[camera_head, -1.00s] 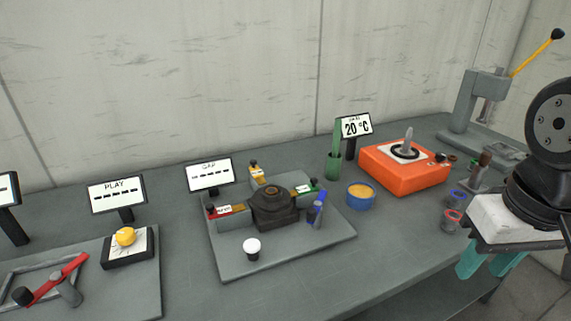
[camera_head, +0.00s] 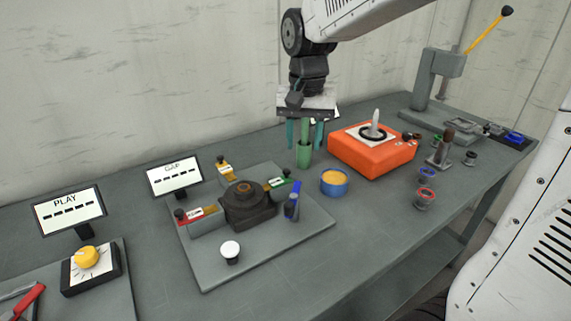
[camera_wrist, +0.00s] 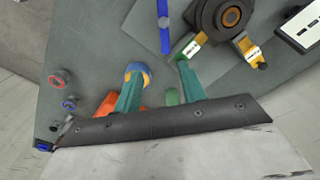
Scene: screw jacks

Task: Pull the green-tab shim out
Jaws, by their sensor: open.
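The green-tab shim (camera_head: 279,182) sticks out of the right side of the dark round jack (camera_head: 247,203) on a grey plate, with a dark knob at its outer end. It also shows in the wrist view (camera_wrist: 190,48), with a white label, partly hidden by a finger. My gripper (camera_head: 304,135) is open and empty, its teal fingers pointing down, above the table near the green cup and behind and right of the shim. In the wrist view, the tip of one finger (camera_wrist: 160,72) overlaps the shim's green end; I cannot tell whether they touch.
A red shim (camera_head: 194,215) and a yellow shim (camera_head: 225,171) also meet the jack. The green cup (camera_head: 304,156), blue tub (camera_head: 334,182) and orange box (camera_head: 370,152) are nearby.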

